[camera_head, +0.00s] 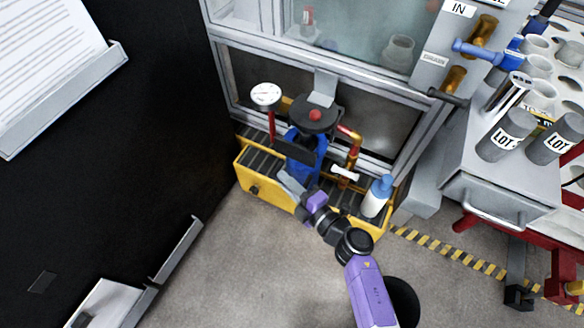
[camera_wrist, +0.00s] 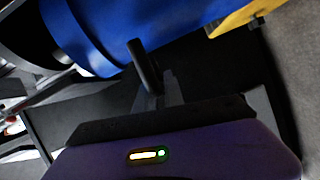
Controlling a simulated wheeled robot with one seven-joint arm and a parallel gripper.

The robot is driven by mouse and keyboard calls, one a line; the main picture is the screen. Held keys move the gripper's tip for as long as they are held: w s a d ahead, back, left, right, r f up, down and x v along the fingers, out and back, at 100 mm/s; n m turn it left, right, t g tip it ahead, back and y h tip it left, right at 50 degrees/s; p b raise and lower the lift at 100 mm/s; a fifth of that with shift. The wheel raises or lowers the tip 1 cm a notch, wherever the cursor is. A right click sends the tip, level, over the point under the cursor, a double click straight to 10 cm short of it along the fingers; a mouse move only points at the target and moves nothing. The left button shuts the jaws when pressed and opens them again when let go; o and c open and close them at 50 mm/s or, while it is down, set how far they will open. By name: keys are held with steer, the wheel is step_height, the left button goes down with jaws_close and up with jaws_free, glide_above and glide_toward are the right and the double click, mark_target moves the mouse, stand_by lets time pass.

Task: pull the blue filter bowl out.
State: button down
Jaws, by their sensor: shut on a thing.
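The blue filter bowl (camera_head: 307,160) stands upright under a dark round head with a red knob, over the yellow-edged tray. A black bar crosses its front. My gripper (camera_head: 291,182) is at the bowl's lower front, shut on it; the exact grip spot is hard to make out. In the wrist view the bowl's blue side (camera_wrist: 100,32) fills the top. My gripper (camera_wrist: 158,92) reaches up to it there, with a dark upright piece against the blue surface. The bowl's top joint is hidden in the wrist view.
The yellow tray (camera_head: 262,190) has a dark grating. A white gauge (camera_head: 266,94) stands left of the filter, a copper pipe (camera_head: 353,152) right. A blue-capped white bottle (camera_head: 377,196) stands at the tray's right end. Grey floor in front is clear.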

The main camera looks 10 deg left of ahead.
steer(key=s+a+p, duration=0.1)
steer(key=s+a, duration=0.1)
steer(key=s, duration=0.4)
steer(key=shift+f, duration=0.1)
steer(key=c, duration=1.5)
jaws_free()
steer(key=shift+o, duration=0.2)
steer(key=p+v, duration=0.3)
steer(key=v, duration=0.4)
steer(key=shift+s+d, duration=0.25)
steer(key=shift+s, duration=0.05)
